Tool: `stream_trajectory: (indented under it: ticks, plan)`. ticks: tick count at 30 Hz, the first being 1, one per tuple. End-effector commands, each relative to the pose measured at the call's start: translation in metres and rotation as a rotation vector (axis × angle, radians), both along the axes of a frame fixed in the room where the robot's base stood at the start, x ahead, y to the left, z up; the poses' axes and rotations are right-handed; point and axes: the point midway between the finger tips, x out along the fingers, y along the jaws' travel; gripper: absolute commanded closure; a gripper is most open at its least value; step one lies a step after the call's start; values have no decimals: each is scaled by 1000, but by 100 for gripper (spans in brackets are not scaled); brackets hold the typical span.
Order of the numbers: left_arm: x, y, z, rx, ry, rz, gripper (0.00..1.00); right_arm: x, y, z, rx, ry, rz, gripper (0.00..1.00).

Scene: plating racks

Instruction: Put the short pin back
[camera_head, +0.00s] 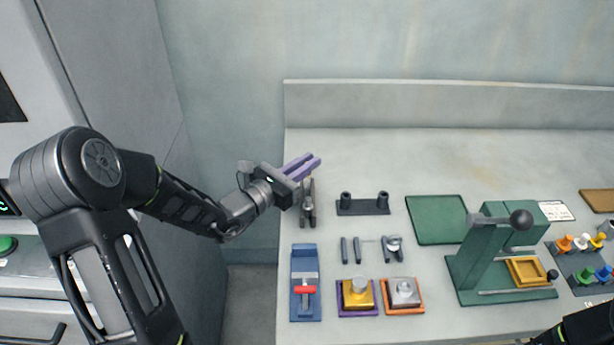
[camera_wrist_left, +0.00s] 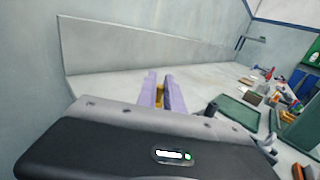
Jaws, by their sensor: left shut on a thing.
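My left gripper (camera_head: 312,160) has purple fingers and is above the far left part of the bench, just over a grey upright stand (camera_head: 308,209). In the left wrist view its fingers (camera_wrist_left: 161,80) are close together on a small yellow piece (camera_wrist_left: 159,96). This piece may be the short pin; its full shape is hidden between the fingers. A dark rack (camera_head: 363,207) with two short round posts stands to the right of the gripper. My right gripper does not show.
A blue fixture with a red handle (camera_head: 305,290), purple-edged and orange-edged blocks (camera_head: 404,294), and small dark holders (camera_head: 351,251) stand in front. A green tray (camera_head: 437,220) and a green press (camera_head: 490,255) are to the right. The back of the bench is clear.

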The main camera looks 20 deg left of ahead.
Motion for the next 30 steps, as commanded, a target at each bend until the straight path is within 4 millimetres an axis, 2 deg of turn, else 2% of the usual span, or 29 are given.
stream_trajectory:
  ticks: [4,12,23,24,30]
  plan:
    - [0,0,-6,-2,2,0,100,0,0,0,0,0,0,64]
    - [0,0,-40,-3,1,0,100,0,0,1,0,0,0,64]
    - [0,0,-44,0,-1,0,100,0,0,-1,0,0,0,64]
    - [0,0,-45,0,0,0,88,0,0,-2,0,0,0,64]
    - [0,0,-44,0,0,0,71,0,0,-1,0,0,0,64]
